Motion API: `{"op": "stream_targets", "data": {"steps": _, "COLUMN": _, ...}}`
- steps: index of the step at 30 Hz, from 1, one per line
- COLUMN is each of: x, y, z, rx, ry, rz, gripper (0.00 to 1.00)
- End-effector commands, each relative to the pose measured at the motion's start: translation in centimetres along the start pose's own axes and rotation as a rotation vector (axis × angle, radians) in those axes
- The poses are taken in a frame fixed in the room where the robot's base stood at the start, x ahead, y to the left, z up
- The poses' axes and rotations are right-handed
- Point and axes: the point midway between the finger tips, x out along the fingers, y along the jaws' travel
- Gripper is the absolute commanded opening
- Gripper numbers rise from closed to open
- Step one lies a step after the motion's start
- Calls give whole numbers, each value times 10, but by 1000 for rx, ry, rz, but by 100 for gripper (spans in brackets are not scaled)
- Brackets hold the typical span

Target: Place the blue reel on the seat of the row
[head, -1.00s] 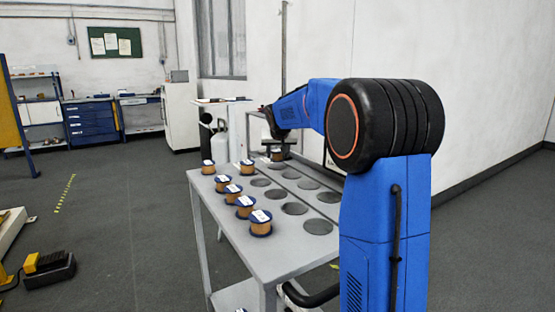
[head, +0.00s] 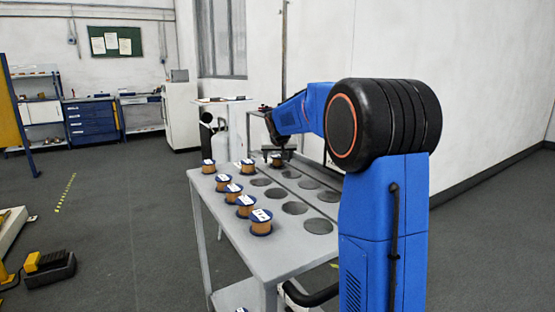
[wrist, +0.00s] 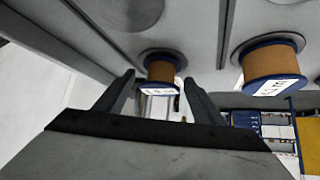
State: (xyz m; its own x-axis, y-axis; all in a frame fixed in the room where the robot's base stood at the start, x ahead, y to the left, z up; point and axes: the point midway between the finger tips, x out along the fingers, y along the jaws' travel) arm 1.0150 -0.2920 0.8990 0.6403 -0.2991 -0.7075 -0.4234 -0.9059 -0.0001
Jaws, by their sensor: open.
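Several reels with blue flanges, copper windings and white labels stand on a grey cart top (head: 222,207). One reel (head: 276,160) stands alone at the far end of the column of round dark seats (head: 294,208). My gripper (head: 277,151) is open just above and beside this reel. In the wrist view, the same reel (wrist: 162,69) shows upright between and beyond my fingertips (wrist: 160,84), with a gap on either side. Its label faces away from the cart top. Whether its base is fully down in a seat cannot be told.
A line of reels runs along the cart's left side, the nearest one (head: 261,222) at the front; a neighbouring reel shows large in the wrist view (wrist: 270,72). Further seats (head: 319,226) are empty. A white wall (head: 480,80) rises behind the cart.

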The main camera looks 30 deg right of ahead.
Motion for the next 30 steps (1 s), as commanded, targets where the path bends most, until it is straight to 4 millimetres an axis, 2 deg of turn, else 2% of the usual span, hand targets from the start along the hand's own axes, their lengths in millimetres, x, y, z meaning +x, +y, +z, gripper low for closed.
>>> {"op": "stream_targets", "data": {"steps": 5, "x": -18, "y": 0, "z": -2, "rx": 0, "ry": 4, "rz": -1, "gripper": 63}}
{"op": "stream_targets", "data": {"steps": 18, "x": -98, "y": 0, "z": -1, "rx": 0, "ry": 3, "rz": -1, "gripper": 63}}
{"op": "stream_targets", "data": {"steps": 24, "x": -117, "y": 0, "z": -1, "rx": 0, "ry": 2, "rz": -1, "gripper": 63}}
{"op": "stream_targets", "data": {"steps": 30, "x": -121, "y": 0, "z": -1, "rx": 0, "ry": 0, "rz": 0, "gripper": 63}}
